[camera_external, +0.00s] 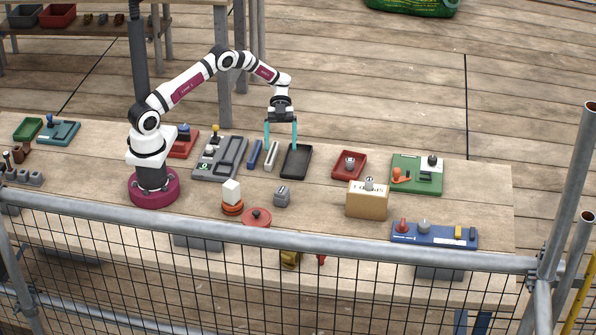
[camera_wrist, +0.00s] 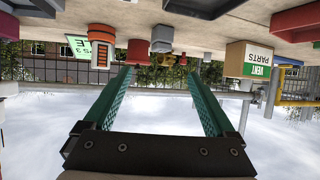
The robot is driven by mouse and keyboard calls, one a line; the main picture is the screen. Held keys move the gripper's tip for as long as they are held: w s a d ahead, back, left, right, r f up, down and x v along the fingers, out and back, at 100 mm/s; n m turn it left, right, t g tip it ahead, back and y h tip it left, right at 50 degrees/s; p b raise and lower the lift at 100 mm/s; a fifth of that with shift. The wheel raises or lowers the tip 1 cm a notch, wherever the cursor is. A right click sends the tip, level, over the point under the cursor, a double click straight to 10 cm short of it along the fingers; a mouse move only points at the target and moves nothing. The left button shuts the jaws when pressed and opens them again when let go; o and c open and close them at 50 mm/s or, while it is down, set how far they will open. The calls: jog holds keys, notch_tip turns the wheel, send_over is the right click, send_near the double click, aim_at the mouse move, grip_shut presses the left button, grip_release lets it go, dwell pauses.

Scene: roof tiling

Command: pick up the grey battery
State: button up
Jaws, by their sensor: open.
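A small grey block with a raised top, which looks like the grey battery (camera_external: 282,196), stands on the open table between the red round lid and the cardboard box. A grey block, seemingly the same one, hangs upside down in the wrist view (camera_wrist: 162,38), beyond the fingertips and roughly centred between them. My gripper (camera_external: 281,147) has two teal fingers spread apart, with nothing between them. It points down above the back of the table, near the black tray, behind and apart from the battery. Both fingers also show in the wrist view (camera_wrist: 160,73).
A black tray (camera_external: 308,163) and a red tray (camera_external: 338,171) lie behind the battery. A red round lid (camera_external: 257,218) and an orange and white stack (camera_external: 232,199) stand to its left, a cardboard box (camera_external: 367,203) to its right. A metal rail (camera_external: 300,246) crosses in front.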

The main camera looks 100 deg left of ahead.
aim_at(281, 187)
jog(key=x, duration=1.5)
jog(key=shift+w+d, duration=0.15)
jog(key=shift+d, duration=0.1)
jog(key=shift+r, duration=0.1)
grip_shut()
